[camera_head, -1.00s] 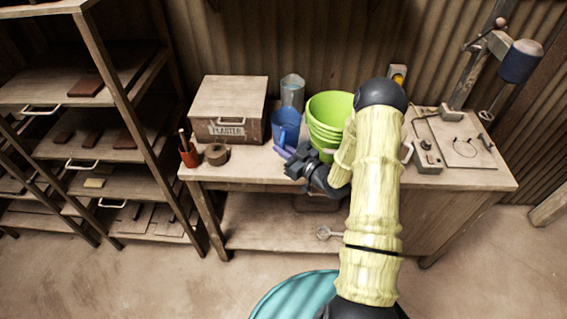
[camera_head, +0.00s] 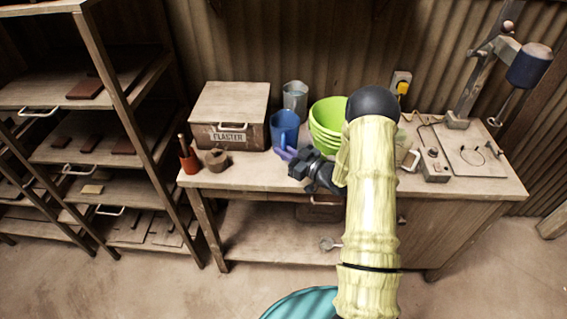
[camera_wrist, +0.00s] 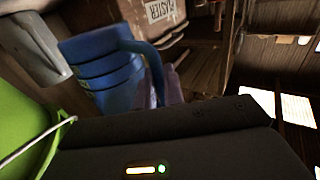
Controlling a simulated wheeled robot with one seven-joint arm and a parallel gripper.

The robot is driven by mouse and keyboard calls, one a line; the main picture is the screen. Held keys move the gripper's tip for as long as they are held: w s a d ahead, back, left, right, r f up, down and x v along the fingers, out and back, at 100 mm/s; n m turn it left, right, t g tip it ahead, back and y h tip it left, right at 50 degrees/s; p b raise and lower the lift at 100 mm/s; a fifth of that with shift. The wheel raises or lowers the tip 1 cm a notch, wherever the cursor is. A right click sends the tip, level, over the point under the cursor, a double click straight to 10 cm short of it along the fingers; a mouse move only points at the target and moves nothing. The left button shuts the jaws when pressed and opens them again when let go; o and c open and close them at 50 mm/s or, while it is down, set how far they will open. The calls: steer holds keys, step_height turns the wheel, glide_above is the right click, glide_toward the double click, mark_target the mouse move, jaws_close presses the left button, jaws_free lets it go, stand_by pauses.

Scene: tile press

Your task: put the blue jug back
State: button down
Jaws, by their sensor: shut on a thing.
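The blue jug (camera_head: 285,127) is upright at the back of the workbench, between the plaster box and the green buckets. My gripper (camera_head: 287,154) is at the jug's near side, shut on its handle. In the wrist view the jug (camera_wrist: 103,75) shows its ribbed side, and its handle (camera_wrist: 150,58) runs down to my purple fingertips (camera_wrist: 162,92). I cannot tell whether the jug's base touches the bench; my gripper hides part of that area.
The workbench (camera_head: 245,178) carries a plaster box (camera_head: 229,115), a grey jug (camera_head: 295,96) behind the blue one, stacked green buckets (camera_head: 328,122), a red tool cup (camera_head: 189,160) and a brown pot (camera_head: 217,159). A shelf rack (camera_head: 120,100) stands left. A teal round object (camera_head: 300,305) is below.

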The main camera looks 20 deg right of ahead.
steer(key=shift+f, duration=0.85)
steer(key=shift+d, duration=0.1)
steer(key=shift+s+f, duration=0.1)
steer(key=shift+f+p, duration=0.4)
steer(key=shift+f, duration=1.55)
steer(key=shift+f, duration=0.2)
steer(key=c, duration=1.5)
jaws_free()
steer(key=shift+r, duration=0.1)
